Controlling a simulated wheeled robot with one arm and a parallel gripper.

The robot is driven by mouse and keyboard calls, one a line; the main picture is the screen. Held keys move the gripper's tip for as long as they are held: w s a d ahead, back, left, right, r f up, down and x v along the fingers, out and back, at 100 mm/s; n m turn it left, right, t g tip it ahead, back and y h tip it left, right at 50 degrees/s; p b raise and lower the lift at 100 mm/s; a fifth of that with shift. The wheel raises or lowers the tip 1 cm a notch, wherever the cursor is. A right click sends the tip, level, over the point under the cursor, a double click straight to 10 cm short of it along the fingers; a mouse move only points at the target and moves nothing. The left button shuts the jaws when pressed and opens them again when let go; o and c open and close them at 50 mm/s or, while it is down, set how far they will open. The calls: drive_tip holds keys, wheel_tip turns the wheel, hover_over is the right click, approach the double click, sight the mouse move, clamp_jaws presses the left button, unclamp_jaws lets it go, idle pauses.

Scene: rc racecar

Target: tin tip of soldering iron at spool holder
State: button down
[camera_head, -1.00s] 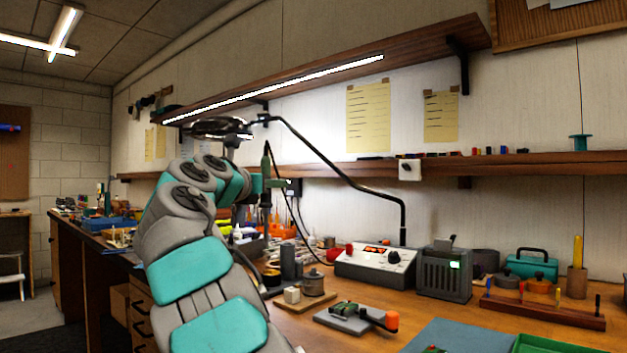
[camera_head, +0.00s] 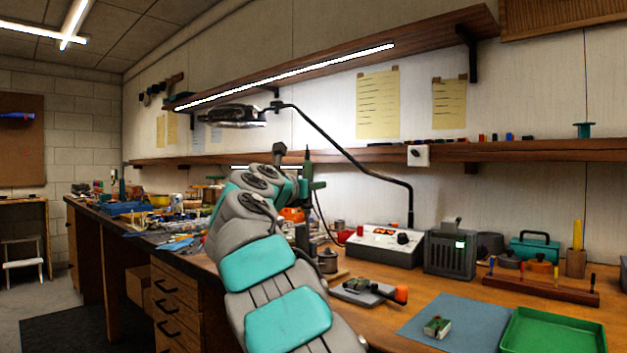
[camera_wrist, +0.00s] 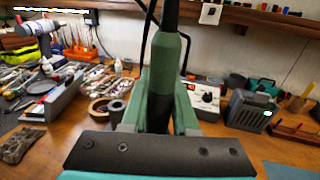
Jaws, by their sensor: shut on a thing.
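The soldering iron (camera_wrist: 166,65) stands upright in the wrist view, with a green handle and a black upper end. My gripper (camera_wrist: 164,103) is shut on its handle.
A lamp arm (camera_head: 350,153) arches above the bench. A grey ventilated box (camera_head: 451,252), a wooden rack (camera_head: 540,287), a blue mat (camera_head: 465,318) and a green tray (camera_head: 553,332) are at the right. A small clamp stand (camera_head: 368,291) lies in front of the station. Cluttered tools fill the left.

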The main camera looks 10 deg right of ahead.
drive_tip(key=shift+f+b, duration=1.4)
drive_tip(key=shift+b, duration=0.05)
drive_tip(key=shift+d+f, duration=0.1)
drive_tip(key=shift+f, duration=0.4)
drive_tip(key=shift+p, duration=0.75)
idle(0.4)
drive_tip(key=shift+f, duration=0.6)
idle(2.8)
